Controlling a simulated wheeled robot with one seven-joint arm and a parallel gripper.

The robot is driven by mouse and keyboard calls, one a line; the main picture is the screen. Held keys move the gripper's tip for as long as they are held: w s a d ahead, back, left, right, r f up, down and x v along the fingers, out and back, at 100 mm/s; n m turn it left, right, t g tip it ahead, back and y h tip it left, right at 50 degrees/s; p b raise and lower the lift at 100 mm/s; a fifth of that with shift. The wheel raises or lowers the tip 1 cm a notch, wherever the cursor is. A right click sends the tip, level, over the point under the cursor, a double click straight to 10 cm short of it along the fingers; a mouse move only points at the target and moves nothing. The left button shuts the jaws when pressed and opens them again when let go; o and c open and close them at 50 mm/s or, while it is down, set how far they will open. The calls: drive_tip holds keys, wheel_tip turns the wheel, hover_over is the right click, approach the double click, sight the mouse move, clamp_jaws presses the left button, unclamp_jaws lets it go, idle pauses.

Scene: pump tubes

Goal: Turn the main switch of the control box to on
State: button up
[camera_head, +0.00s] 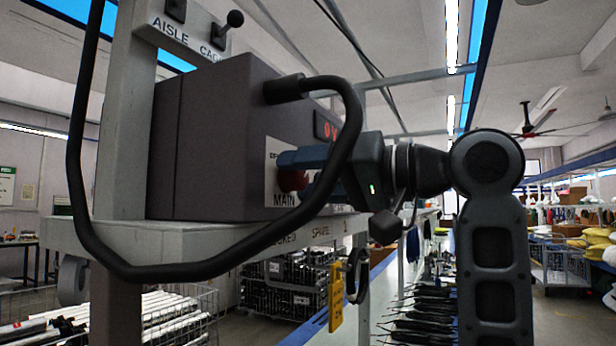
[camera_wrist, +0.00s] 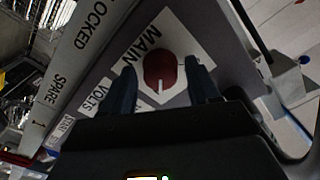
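The control box (camera_head: 215,140) is a dark grey box on a pale shelf, with a lit red display (camera_head: 326,130) on its face. Its main switch is a round red knob (camera_head: 292,180) on a white plate marked MAIN. In the wrist view the red knob (camera_wrist: 161,72) has a white pointer line on its lower part in the picture. My gripper (camera_head: 303,172) is at the box's face. In the wrist view my gripper (camera_wrist: 160,75) is open, with one finger on each side of the knob and visible gaps. Contact cannot be told.
A thick black cable (camera_head: 330,180) loops from the box past my gripper and down across the shelf (camera_head: 190,235). A post with the AISLE sign (camera_head: 170,30) stands behind. A yellow tag (camera_head: 336,295) hangs below the shelf. A wire cage (camera_head: 285,290) stands beneath.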

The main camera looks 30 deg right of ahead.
drive_tip(key=b+v, duration=0.2)
drive_tip(key=v, duration=0.5)
drive_tip(key=shift+s+d, duration=0.25)
drive_tip(key=shift+s, duration=0.05)
idle(0.5)
